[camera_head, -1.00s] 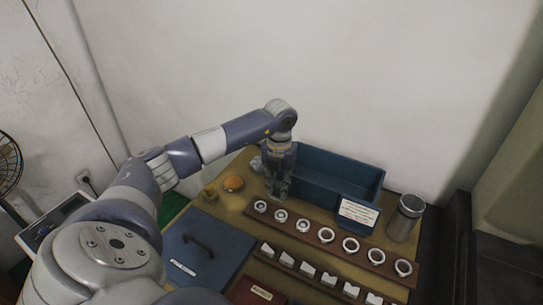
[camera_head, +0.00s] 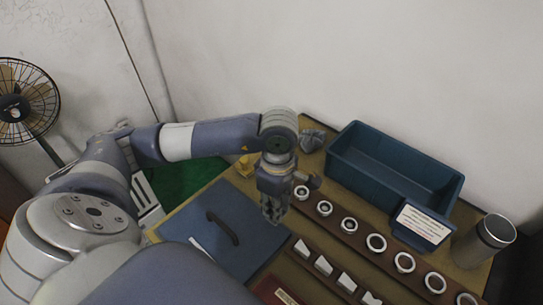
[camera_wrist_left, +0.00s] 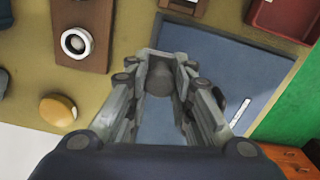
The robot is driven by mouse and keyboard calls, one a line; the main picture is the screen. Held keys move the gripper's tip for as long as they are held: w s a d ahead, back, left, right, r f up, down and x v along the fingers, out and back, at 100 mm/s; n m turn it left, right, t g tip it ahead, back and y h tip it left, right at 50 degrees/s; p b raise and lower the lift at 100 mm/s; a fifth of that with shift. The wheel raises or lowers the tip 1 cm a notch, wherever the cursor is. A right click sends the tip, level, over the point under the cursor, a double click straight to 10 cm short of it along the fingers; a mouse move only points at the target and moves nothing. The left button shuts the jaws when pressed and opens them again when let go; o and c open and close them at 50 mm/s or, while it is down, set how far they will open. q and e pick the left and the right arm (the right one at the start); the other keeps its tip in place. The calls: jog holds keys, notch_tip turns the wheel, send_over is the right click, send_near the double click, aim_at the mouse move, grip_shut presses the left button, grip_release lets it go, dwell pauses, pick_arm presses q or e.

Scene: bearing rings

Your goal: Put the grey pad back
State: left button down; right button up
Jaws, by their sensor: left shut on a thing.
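In the head view the fingers hide this thing. My right gripper is not in view.
The blue lid (camera_head: 255,232) with a dark handle lies below left of the gripper. The rack (camera_head: 361,240) holds several white rings.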

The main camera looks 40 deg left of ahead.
pick_arm(q)
jog(key=w+a, duration=0.2)
jog(key=w, duration=0.1)
jog(key=w+a+p, duration=0.1)
jog(key=w, duration=0.1)
jog(key=shift+w+f, duration=0.15)
jog(key=shift+w, duration=0.1)
jog(key=w+a, duration=0.1)
jog(key=w, duration=0.1)
jog(key=w+a, duration=0.1)
jog(key=w, duration=0.1)
jog(key=w+a+p, duration=0.1)
jog(key=w, duration=0.1)
jog(key=shift+w+a+f, duration=0.3)
jog(key=shift+a+f, duration=0.1)
jog(key=shift+w+a+f, duration=0.1)
jog(key=shift+w+a, duration=0.35)
jog(key=shift+w, duration=0.3)
notch_tip(320, 180, down, 4)
jog(key=shift+r+p, duration=0.25)
jog(key=shift+p, duration=0.4)
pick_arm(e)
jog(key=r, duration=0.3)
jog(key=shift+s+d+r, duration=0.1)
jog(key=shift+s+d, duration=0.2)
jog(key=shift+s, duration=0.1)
pick_arm(q)
jog(key=shift+f, duration=0.1)
